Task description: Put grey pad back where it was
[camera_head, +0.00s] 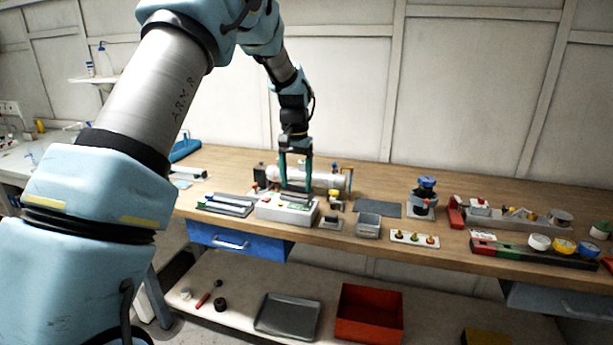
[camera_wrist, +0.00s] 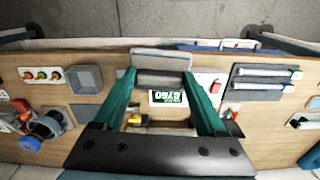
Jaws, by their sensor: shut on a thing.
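My gripper (camera_head: 296,184) points down over the white instrument box (camera_head: 287,210) on the bench. In the wrist view its two green fingers (camera_wrist: 160,76) are closed on the grey pad (camera_wrist: 160,61), which spans between the fingertips. The pad shows in the head view as a dark grey strip (camera_head: 296,196) at the fingertips, just at or above the box top; I cannot tell whether it touches.
A flat dark grey mat (camera_head: 378,207) and a small grey bin (camera_head: 368,226) lie right of the box. A rack with pens (camera_head: 225,205) lies left. A glass cylinder apparatus (camera_head: 325,180) stands close behind. A plate with several knobs (camera_head: 414,238) sits near the front edge.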

